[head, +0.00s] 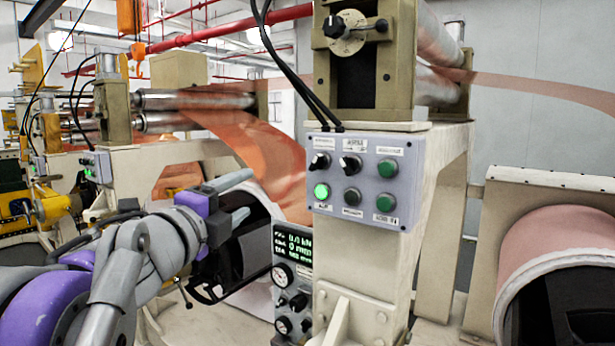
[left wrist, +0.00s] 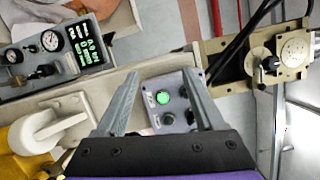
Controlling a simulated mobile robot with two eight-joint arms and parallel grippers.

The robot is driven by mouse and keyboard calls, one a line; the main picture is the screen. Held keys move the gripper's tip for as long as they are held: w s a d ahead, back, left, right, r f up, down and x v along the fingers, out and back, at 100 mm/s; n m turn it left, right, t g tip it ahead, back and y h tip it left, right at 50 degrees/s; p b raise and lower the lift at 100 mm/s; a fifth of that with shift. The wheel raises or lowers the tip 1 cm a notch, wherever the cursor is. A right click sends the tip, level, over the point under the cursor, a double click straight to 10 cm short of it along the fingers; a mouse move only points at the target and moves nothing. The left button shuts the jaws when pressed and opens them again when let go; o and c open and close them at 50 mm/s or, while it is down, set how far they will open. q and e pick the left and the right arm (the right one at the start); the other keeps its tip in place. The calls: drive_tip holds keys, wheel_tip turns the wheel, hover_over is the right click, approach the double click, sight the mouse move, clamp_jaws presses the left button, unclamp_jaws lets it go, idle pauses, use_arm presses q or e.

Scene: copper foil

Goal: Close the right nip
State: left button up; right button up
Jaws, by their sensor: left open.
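A lilac-grey control panel (head: 365,180) is on the front of the cream machine post. It has two black selector knobs (head: 320,162) on top, a lit green button (head: 321,191) at lower left, and other dark and green buttons. The right-hand rollers (head: 438,45) stand above it with copper foil between them. My left gripper (head: 249,196) is open and empty, left of the panel and apart from it in the head view. In the left wrist view the panel (left wrist: 153,84) and its lit green button (left wrist: 163,97) show between the open fingers (left wrist: 161,78). My right gripper is out of view.
A gauge box (head: 293,285) with a green readout is below left of the panel. Copper foil (head: 262,150) hangs behind my left gripper. Black cables (head: 290,70) run down to the panel's top. A foil roll (head: 560,240) is at the right.

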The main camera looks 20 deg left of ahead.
sight(313, 163)
use_arm(q)
drive_tip(key=s+d+r+m+g+h, duration=0.2)
drive_tip(key=s+d+r+m+h, duration=0.1)
drive_tip(key=d+r+m+h, duration=0.25)
drive_tip(key=shift+m+y, duration=0.25)
drive_tip(key=shift+m, duration=0.7)
drive_tip(key=x, duration=1)
drive_tip(key=shift+w+d+f+p, duration=0.1)
drive_tip(key=shift+w+f+p, duration=0.05)
drive_tip(key=shift+f+p, duration=0.3)
drive_tip(key=shift+c, duration=0.3)
clamp_jaws()
